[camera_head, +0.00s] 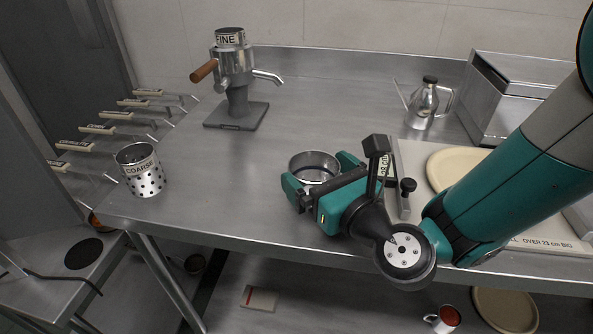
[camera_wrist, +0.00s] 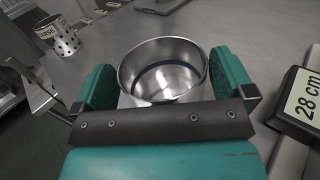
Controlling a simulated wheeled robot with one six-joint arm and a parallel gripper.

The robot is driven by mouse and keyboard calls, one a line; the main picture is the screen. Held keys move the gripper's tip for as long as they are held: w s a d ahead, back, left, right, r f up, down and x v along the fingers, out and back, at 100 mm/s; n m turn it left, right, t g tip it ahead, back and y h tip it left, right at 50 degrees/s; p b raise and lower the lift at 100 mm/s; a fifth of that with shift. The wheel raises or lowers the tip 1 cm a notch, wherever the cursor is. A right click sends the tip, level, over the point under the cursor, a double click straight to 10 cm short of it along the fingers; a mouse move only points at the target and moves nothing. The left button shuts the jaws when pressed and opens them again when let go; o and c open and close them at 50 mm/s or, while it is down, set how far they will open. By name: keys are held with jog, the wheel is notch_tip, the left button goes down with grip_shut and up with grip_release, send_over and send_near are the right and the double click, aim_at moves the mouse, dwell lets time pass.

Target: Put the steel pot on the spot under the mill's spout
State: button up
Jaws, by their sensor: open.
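The steel pot (camera_head: 314,161) stands upright and empty on the steel table near its front middle. My gripper (camera_head: 318,172) is open around it. In the wrist view the pot (camera_wrist: 163,62) sits between the two green fingers of my gripper (camera_wrist: 160,85), with a small gap seen on its right side; contact on the left I cannot tell. The mill (camera_head: 236,75), marked FINE, stands at the back left on a dark base plate (camera_head: 250,122). It has a wooden handle and a spout (camera_head: 267,76) pointing right. The tabletop below the spout tip looks bare.
A perforated can marked COARSE (camera_head: 140,170) stands at the left front corner. A kettle (camera_head: 428,104) and a steel box (camera_head: 510,90) are at the back right. A board with a round cream disc (camera_head: 458,165) lies right of my gripper. The table between pot and mill is clear.

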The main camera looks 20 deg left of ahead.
jog(key=shift+w+a, duration=0.25)
jog(key=shift+w, duration=0.25)
jog(key=shift+s+a, duration=0.1)
jog(key=shift+a, duration=0.05)
jog(key=shift+c, duration=1.3)
jog(key=c, duration=0.5)
jog(key=shift+r, duration=0.1)
